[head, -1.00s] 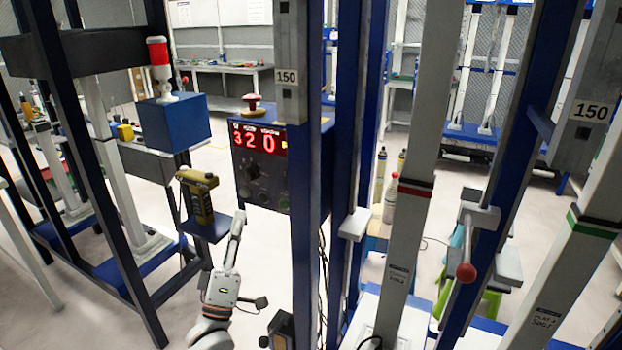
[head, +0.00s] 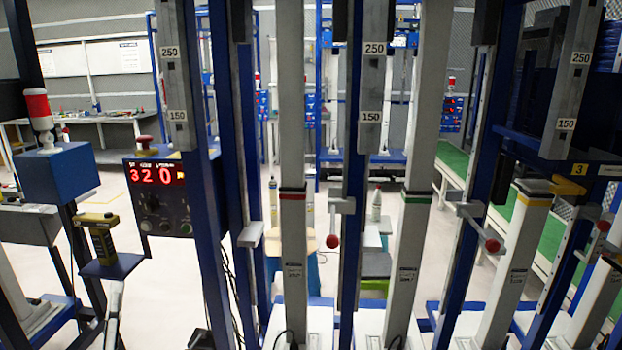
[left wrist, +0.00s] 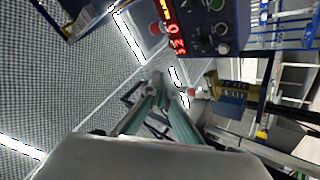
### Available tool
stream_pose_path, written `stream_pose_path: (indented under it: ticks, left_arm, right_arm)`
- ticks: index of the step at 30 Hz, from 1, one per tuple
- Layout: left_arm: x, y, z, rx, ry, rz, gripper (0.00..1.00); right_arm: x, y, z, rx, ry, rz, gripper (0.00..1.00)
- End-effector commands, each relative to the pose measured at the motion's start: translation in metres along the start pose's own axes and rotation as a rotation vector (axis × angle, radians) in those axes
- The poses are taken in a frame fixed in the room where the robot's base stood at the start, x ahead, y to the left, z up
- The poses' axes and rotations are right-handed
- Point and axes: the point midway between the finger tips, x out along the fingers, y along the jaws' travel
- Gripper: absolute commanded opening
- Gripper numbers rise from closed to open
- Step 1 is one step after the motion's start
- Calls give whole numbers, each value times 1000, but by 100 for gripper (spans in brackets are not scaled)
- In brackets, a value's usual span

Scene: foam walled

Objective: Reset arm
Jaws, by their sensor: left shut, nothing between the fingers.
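My left gripper (head: 114,298) shows at the lower left of the head view, as a pale narrow shape just below a small blue shelf. In the left wrist view the gripper's two greenish fingers (left wrist: 162,98) reach up from the bottom middle. They are shut and hold nothing. A yellow and dark hand tool (head: 101,238) stands on the small shelf (head: 112,267). The tool also shows to the right of the fingers in the left wrist view (left wrist: 235,92). My right gripper is in neither view.
A control box (head: 162,195) with a red display reading 320 is fixed to a frame above and right of the left gripper. A blue box (head: 57,172) carries a red and white lamp. Several upright posts fill the middle and right. Pale floor shows between them.

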Motion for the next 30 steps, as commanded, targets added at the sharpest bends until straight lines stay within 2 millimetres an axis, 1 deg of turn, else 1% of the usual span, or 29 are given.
stream_pose_path:
  ticks: [1, 3, 5, 8, 11, 12, 14, 15, 17, 18, 21, 24, 27, 30]
  left_arm:
    - [-13, -2, 17, 54, -67, -44, 0]
    - [-32, -6, 38, 131, -157, -94, 0]
    - [-50, -9, 55, 196, -235, -134, 0]
    - [-87, -14, 84, 311, -382, -196, 0]
    - [-135, -18, 111, 436, -555, -252, 0]
    - [-157, -18, 121, 489, -633, -272, 0]
    - [-196, -18, 135, 572, -761, -296, 0]
    - [-222, -16, 142, 627, -848, -308, 0]
    - [-262, -13, 150, 702, -978, -318, 0]
    - [-287, -9, 154, 747, -1059, -320, 0]
    - [-342, 0, 157, 837, -1238, -312, 0]
    - [-382, 9, 156, 899, -1368, -296, 0]
    - [-405, 14, 154, 932, -1447, -283, 0]
    - [-414, 16, 153, 945, -1477, -277, 0]
  right_arm:
    - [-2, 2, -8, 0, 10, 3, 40]
    - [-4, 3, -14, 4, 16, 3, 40]
    - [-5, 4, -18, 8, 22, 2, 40]
    - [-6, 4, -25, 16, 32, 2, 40]
    - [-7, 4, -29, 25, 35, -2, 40]
    - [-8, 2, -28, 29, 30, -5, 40]
    - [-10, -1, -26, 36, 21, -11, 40]
    - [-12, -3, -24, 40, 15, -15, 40]
    - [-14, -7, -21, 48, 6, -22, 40]
    - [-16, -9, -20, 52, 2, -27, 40]
    - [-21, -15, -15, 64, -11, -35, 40]
    - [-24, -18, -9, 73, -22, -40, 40]
    - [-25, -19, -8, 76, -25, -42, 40]
    - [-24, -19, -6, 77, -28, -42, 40]
